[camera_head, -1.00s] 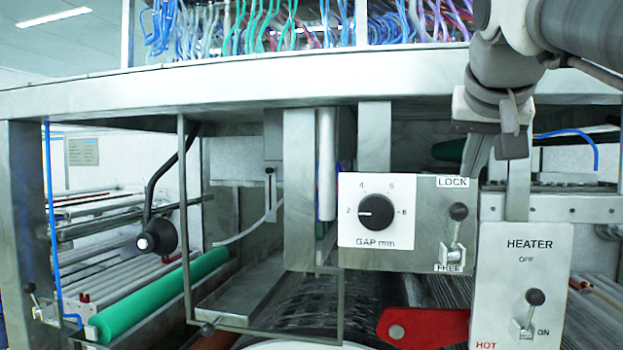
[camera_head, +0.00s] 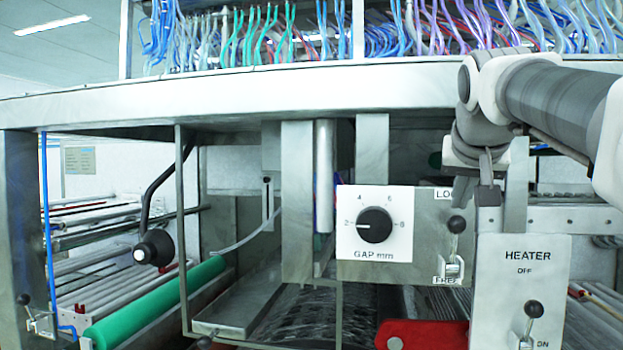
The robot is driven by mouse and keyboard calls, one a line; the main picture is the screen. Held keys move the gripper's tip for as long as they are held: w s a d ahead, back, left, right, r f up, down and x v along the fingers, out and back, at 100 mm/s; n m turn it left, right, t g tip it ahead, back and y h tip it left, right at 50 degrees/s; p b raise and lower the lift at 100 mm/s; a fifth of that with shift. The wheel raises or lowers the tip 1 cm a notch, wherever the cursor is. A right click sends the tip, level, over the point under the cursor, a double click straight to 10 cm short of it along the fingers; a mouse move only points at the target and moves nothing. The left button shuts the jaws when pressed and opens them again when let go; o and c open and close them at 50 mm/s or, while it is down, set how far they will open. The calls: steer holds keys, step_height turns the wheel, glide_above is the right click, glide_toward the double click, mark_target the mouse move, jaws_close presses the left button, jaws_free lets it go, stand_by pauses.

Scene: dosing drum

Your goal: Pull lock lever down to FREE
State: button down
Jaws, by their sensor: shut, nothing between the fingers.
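The lock lever (camera_head: 456,225) has a round black knob on a short metal stem. It stands up from its bracket (camera_head: 450,268) on the grey panel right of the GAP dial. Its knob points up, towards the partly covered LOCK label (camera_head: 443,195); the FREE label (camera_head: 446,281) is below the bracket. My gripper (camera_head: 478,196) points down, just above and slightly right of the knob. It is shut and empty. It looks apart from the knob, but the depth between them is hard to tell.
The GAP mm dial (camera_head: 374,225) sits left of the lever. The HEATER panel (camera_head: 521,285) with its own black-knobbed lever (camera_head: 533,309) is at lower right. A steel beam (camera_head: 250,95) crosses above. A red arm (camera_head: 428,334) lies below the lock panel.

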mark_target(454, 246)
steer(key=shift+x, duration=1.35)
steer(key=shift+s+f+b, duration=0.1)
steer(key=shift+f+b, duration=0.05)
steer(key=shift+b, duration=0.2)
steer(key=shift+s, duration=0.25)
steer(key=shift+w+t, duration=0.1)
steer(key=shift+t, duration=0.2)
steer(key=shift+a, duration=0.1)
